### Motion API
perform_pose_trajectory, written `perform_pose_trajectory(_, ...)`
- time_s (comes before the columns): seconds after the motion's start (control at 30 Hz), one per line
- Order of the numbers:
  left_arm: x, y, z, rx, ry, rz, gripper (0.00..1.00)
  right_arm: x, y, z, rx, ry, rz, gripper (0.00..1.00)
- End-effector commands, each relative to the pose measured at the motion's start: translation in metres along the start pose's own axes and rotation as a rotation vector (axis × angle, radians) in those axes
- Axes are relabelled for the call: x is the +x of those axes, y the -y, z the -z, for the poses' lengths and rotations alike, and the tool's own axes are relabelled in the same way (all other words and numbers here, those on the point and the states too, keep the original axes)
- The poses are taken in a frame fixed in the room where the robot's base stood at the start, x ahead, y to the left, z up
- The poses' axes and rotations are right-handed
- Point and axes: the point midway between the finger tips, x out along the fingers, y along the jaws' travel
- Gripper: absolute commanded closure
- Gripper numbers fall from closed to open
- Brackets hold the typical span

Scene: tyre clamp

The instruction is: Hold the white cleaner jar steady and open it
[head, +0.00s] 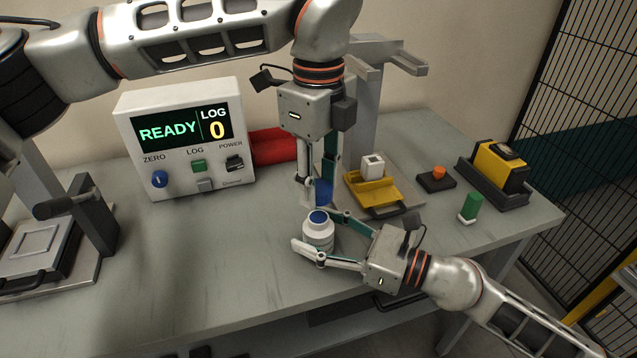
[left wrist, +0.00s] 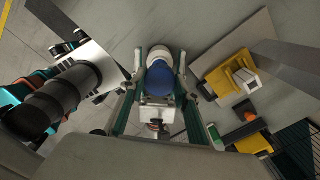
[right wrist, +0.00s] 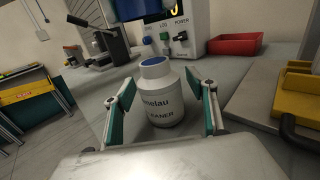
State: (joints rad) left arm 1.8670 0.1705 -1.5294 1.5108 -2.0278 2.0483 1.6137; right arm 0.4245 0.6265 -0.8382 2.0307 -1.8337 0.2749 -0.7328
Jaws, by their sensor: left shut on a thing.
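The white cleaner jar (head: 318,238) stands upright on the grey table, its neck uncovered with a blue surface at the top. It also shows in the right wrist view (right wrist: 160,100), its label facing that camera. My left gripper (head: 318,200) is shut on the blue lid (left wrist: 160,82), which it holds above and slightly behind the jar, apart from its neck. The lid shows partly in the right wrist view (right wrist: 142,9). My right gripper (right wrist: 160,88) is open, its fingers either side of the jar with small gaps visible.
A control box (head: 183,140) reading READY and LOG 0 stands behind left. A red bin (head: 273,146) is beside it. A yellow fixture (head: 372,190), an orange button (head: 438,172) and a green object (head: 471,206) sit right.

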Motion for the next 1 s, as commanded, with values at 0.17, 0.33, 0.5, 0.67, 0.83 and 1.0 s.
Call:
perform_pose_trajectory(0.17, 0.0, 0.0, 0.0, 0.0, 0.0, 0.0, 0.94, 0.0, 0.0, 0.0, 0.0, 0.0, 0.0, 0.42)
perform_pose_trajectory(0.33, 0.0, 0.0, 0.0, 0.0, 0.0, 0.0, 0.94, -0.001, 0.0, 0.0, 0.0, -0.001, 0.0, 0.42)
perform_pose_trajectory(0.5, 0.0, 0.0, 0.0, 0.0, 0.0, 0.0, 0.94, -0.014, 0.001, 0.001, 0.001, -0.003, 0.0, 0.42)
perform_pose_trajectory(0.67, 0.0, 0.0, 0.0, 0.0, 0.0, 0.0, 0.94, -0.036, 0.001, 0.001, 0.002, -0.003, 0.002, 0.42)
perform_pose_trajectory(0.83, 0.0, 0.0, 0.0, 0.0, 0.0, 0.0, 0.94, -0.062, 0.0, 0.002, 0.006, -0.004, 0.003, 0.42)
perform_pose_trajectory(1.0, 0.0, 0.0, 0.0, 0.0, 0.0, 0.0, 0.94, -0.088, 0.0, 0.001, 0.004, -0.003, 0.002, 0.42)
